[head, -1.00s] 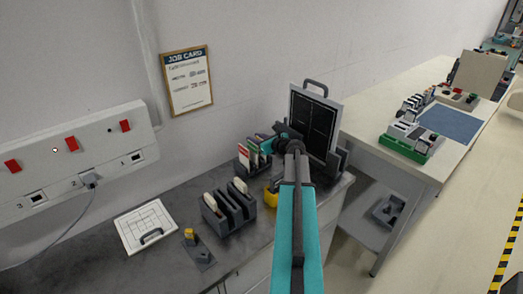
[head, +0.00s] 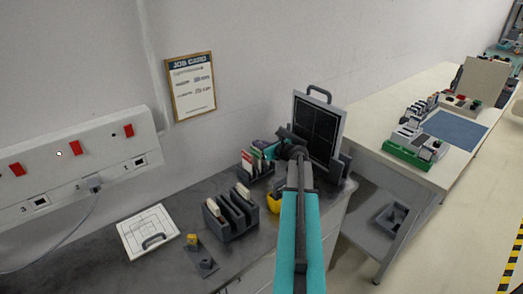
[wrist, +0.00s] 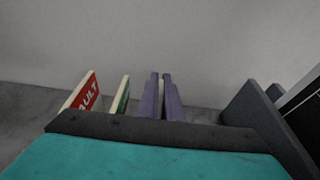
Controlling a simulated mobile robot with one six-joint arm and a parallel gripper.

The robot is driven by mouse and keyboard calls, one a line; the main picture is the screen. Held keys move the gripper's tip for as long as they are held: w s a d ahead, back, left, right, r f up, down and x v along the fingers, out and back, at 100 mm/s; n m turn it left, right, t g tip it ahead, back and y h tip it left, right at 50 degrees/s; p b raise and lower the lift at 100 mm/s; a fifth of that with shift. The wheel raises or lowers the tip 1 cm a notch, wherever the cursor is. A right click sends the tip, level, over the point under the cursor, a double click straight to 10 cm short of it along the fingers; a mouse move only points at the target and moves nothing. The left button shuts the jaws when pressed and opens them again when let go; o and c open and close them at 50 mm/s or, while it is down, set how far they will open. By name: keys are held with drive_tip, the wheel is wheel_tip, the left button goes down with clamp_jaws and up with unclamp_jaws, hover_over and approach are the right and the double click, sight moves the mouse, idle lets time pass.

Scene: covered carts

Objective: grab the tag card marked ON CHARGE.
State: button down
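The tag cards stand in a dark rack (head: 262,177) on the grey bench. In the wrist view a red card (wrist: 86,92) shows the letters "AULT". Right of it stands a green-faced card (wrist: 122,96), its words hidden. At the centre are two upright purple plates (wrist: 174,103) with a pale strip between them; whether they are cards or fingers I cannot tell. No ON CHARGE marking is readable. My gripper (head: 271,152) is at the card rack, its fingertips unclear. Its teal and dark housing covers the lower wrist view.
A framed black panel (head: 318,128) with a handle stands right of the rack. A dark slotted holder (head: 238,222) and a yellow item (head: 274,201) are in front. A white board (head: 147,232) lies left. The wall (head: 250,90) is close behind.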

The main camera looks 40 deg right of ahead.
drive_tip(key=shift+r, duration=0.15)
wheel_tip(320, 180, up, 10)
drive_tip(key=b, duration=0.2)
idle(0.4)
drive_tip(key=shift+s+f, duration=0.1)
drive_tip(key=shift+f, duration=0.1)
idle(0.5)
